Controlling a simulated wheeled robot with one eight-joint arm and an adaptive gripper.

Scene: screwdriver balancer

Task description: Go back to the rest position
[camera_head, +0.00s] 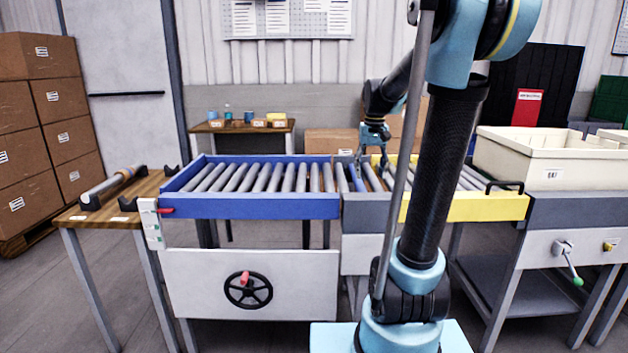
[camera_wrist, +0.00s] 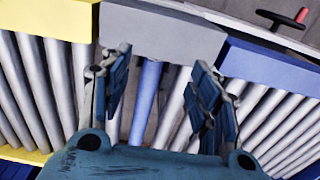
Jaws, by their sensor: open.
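My gripper (camera_head: 372,160) hangs above the roller conveyor, near the joint between its blue part (camera_head: 250,207) and its yellow part (camera_head: 465,208). In the wrist view my gripper (camera_wrist: 158,85) has its two blue fingers spread wide apart, with nothing held between them. A blue roller (camera_wrist: 146,100) among grey rollers shows below and between the fingers. A grey block (camera_wrist: 165,32) separates the yellow and blue frames beyond the fingertips. My arm hides part of the conveyor in the head view. No marker of a rest position shows.
A long grey and brown tool (camera_head: 112,186) lies in black holders on a wooden side table (camera_head: 88,217) at left. A cream bin (camera_head: 552,175) stands at right. A black handwheel (camera_head: 248,290) is on the front panel. Stacked cartons (camera_head: 58,105) fill the far left.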

